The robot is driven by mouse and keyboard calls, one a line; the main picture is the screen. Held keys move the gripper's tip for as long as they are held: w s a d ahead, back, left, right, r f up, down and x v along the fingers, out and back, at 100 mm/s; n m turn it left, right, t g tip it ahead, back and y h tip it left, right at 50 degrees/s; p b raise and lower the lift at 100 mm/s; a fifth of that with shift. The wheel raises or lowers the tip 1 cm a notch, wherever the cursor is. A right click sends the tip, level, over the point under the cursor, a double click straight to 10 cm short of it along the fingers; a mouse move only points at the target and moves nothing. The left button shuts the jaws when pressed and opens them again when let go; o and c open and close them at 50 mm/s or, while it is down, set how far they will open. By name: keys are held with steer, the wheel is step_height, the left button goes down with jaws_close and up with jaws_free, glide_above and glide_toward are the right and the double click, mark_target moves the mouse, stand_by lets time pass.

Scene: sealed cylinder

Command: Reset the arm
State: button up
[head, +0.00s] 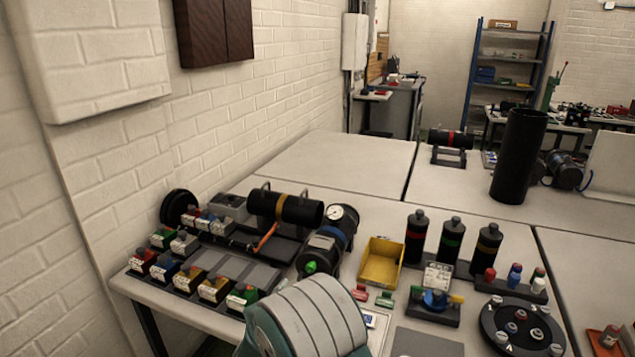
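A grey and teal rounded part of my own arm (305,322) rises at the bottom centre of the head view, in front of the table. My gripper cannot be made out in this view.
A yellow bin (381,262), several banded black bottles (450,238), a round black tray (521,328) and a tall black tube (518,155) stand to the right. Small labelled blocks line the left edge near the brick wall. The back left tabletop (345,160) is clear.

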steer(key=d+r+n+g+y, duration=0.1)
steer(key=d+r+n+y, duration=0.15)
steer(key=r, duration=0.35)
steer(key=d+r+n+g+y, duration=0.1)
steer(key=d+r+n+y, duration=0.15)
steer(key=r, duration=0.35)
steer(key=s+d+r+n+g+y, duration=0.2)
steer(key=s+d+r+n+y, duration=0.1)
steer(key=s+d+r, duration=0.4)
steer(key=s+d+n+g+h, duration=0.1)
steer(key=s+d, duration=0.5)
steer(key=s, duration=0.7)
steer(key=s+d+f+n+g+h, duration=0.1)
steer(key=s+d+g, duration=0.5)
steer(key=s, duration=0.8)
steer(key=shift+s+f+n+h, duration=0.2)
steer(key=shift+n+h, duration=0.3)
steer(key=shift+n, duration=0.7)
steer(key=shift+c, duration=0.3)
